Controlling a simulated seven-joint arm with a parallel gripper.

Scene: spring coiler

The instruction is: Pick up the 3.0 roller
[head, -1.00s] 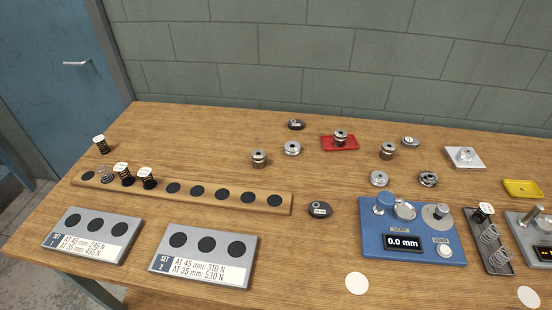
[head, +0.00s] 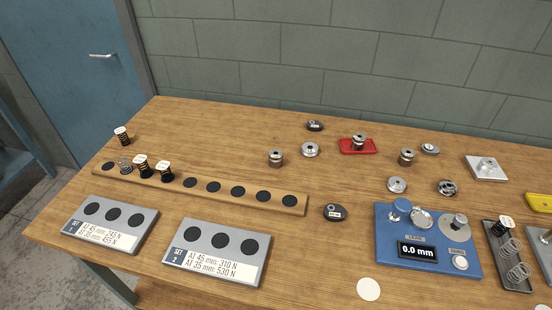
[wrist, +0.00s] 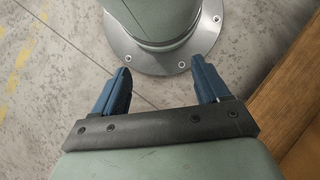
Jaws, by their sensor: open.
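Several metal rollers stand on the wooden table in the head view. Spool-shaped ones are at the middle (head: 276,158), on the red tray (head: 358,141) and to the right (head: 407,157). Flatter round metal pieces lie near them (head: 310,150), (head: 397,185), (head: 446,187). No size marking is legible on any, so I cannot tell which is the 3.0 roller. My gripper (wrist: 160,70) is open and empty in the wrist view, with blue fingers apart above the concrete floor beside the table edge. It is not in the head view.
A blue device (head: 428,262) reading 0.0 mm stands at the right. A wooden rack (head: 214,196) with dark round spots and several springs runs along the left. Two grey set plates (head: 125,238), (head: 232,280) lie in front. Two small dark labelled pieces (head: 314,126), (head: 335,212) lie mid-table.

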